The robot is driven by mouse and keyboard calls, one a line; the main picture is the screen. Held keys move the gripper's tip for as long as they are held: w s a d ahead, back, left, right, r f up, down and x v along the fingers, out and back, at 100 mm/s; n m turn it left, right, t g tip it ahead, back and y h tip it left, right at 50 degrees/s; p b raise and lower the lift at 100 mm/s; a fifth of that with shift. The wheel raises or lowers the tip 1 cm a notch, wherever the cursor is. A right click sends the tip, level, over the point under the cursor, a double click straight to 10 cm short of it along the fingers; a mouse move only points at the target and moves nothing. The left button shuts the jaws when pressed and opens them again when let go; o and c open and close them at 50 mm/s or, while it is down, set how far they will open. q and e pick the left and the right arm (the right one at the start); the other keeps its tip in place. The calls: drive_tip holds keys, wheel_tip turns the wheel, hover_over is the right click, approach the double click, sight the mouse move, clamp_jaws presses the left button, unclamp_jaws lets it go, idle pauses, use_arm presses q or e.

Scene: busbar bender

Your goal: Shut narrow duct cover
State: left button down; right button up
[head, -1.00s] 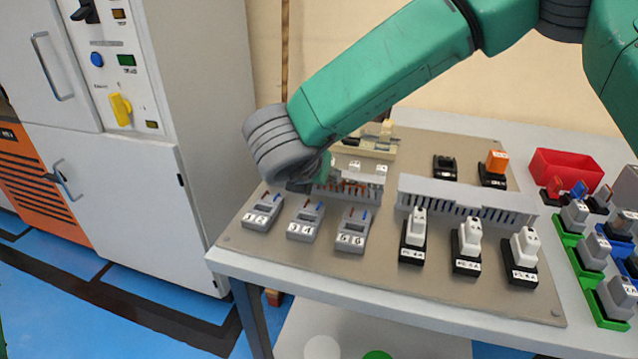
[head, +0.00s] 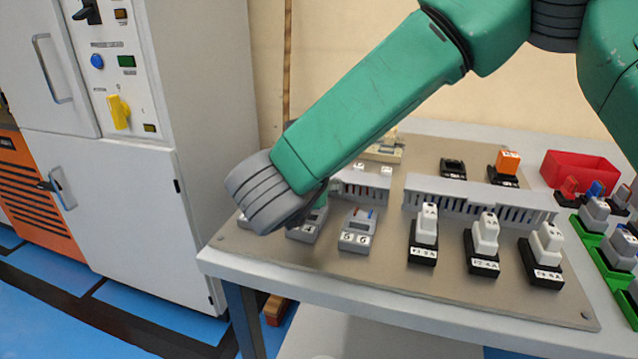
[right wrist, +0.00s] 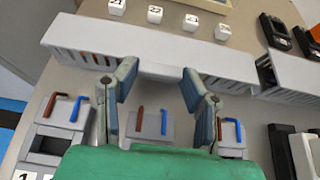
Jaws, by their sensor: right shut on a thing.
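The narrow duct is a grey slotted channel (head: 372,192) on the beige board, partly hidden by my right arm in the head view. In the right wrist view its pale cover (right wrist: 140,52) lies along its top and looks flat, with slots showing on the front side. In the head view my grey wrist hides the fingers. My left gripper is not in view.
Grey switch modules (head: 358,232) stand close in front of the narrow duct. A wider duct (head: 480,208) runs to the right, with white-topped black modules (head: 484,245) before it. A red bin (head: 578,168) is at the right. A tall cabinet (head: 215,140) stands at the left.

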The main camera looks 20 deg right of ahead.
drive_tip(key=o, duration=1.2)
drive_tip(key=shift+f, duration=0.1)
drive_tip(key=shift+c, duration=0.2)
drive_tip(key=shift+a, duration=0.1)
drive_tip(key=v, duration=1.2)
